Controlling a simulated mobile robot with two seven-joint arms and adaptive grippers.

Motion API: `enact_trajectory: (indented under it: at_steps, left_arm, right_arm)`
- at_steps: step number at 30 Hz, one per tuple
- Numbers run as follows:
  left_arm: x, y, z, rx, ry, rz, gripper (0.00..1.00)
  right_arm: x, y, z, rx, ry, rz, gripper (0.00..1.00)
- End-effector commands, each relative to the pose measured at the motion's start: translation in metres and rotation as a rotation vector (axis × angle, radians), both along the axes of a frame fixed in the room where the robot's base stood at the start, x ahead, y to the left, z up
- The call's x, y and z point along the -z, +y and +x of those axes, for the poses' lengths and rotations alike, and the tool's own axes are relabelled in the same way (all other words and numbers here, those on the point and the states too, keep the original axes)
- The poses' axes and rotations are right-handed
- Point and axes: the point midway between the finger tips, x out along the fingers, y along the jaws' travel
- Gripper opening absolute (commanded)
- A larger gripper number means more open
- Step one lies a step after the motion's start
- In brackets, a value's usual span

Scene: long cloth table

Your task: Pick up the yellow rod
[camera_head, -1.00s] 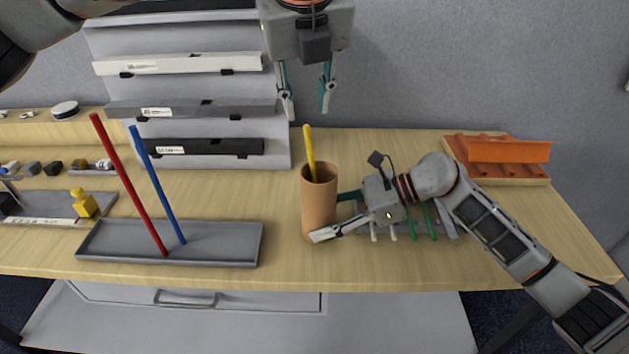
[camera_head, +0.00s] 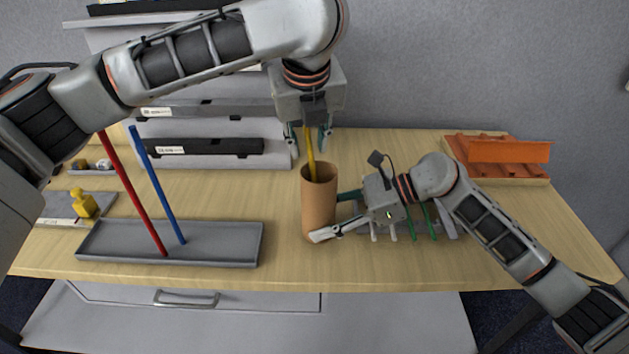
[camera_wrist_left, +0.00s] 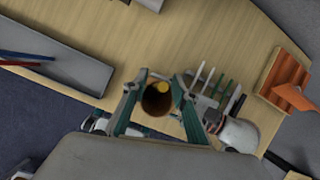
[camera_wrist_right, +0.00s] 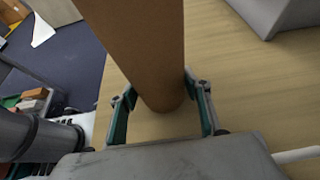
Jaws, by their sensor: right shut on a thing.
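The yellow rod (camera_head: 310,152) leans in the brown cup (camera_head: 319,205) and sticks out of its top. In the left wrist view the rod's end (camera_wrist_left: 163,87) shows inside the cup's dark mouth (camera_wrist_left: 155,103). My left gripper (camera_head: 309,146) points down above the cup, its open fingers on either side of the rod's upper part; it also shows in the left wrist view (camera_wrist_left: 160,78). My right gripper (camera_head: 330,217) is shut on the cup's lower part from the right. The right wrist view shows the cup (camera_wrist_right: 145,50) between its fingers.
A grey tray (camera_head: 215,242) on the left holds a red rod (camera_head: 135,195) and a blue rod (camera_head: 158,185). A rack (camera_head: 380,240) of green and white pieces lies behind my right gripper. An orange holder (camera_head: 500,160) stands at the back right. A shelf stand (camera_head: 215,148) is behind.

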Motion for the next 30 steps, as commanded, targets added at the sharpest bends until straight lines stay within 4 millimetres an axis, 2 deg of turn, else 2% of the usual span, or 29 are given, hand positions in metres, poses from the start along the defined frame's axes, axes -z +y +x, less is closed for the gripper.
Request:
enact_trajectory:
  at_steps: [5, 8, 9, 18, 22, 26, 30]
  left_arm:
    - [0.000, 0.000, 0.000, 0.000, -0.001, 0.000, 0.28]
    - [0.000, 0.000, 0.000, -0.001, -0.001, 0.000, 0.02]
    - [0.000, 0.000, 0.000, 0.000, -0.001, 0.000, 0.00]
    - [-0.001, 0.000, 0.000, -0.001, -0.001, 0.000, 0.00]
    - [-0.007, 0.000, 0.001, -0.001, -0.004, 0.000, 0.00]
    - [-0.026, 0.000, 0.001, -0.002, -0.007, 0.000, 0.00]
    - [-0.059, 0.000, 0.001, -0.003, -0.008, -0.001, 0.00]
  right_arm:
    - [0.001, 0.000, 0.000, 0.000, 0.000, -0.001, 0.36]
    - [0.001, 0.000, 0.000, 0.000, 0.000, -0.001, 0.36]
    - [0.001, 0.000, 0.000, 0.000, 0.000, -0.001, 0.36]
    - [0.001, 0.000, 0.000, 0.000, 0.000, -0.001, 0.36]
    - [0.001, 0.000, 0.000, 0.000, 0.000, -0.001, 0.36]
    - [0.001, 0.000, 0.000, 0.000, 0.000, -0.001, 0.36]
    - [0.001, 0.000, 0.000, 0.000, 0.000, -0.001, 0.36]
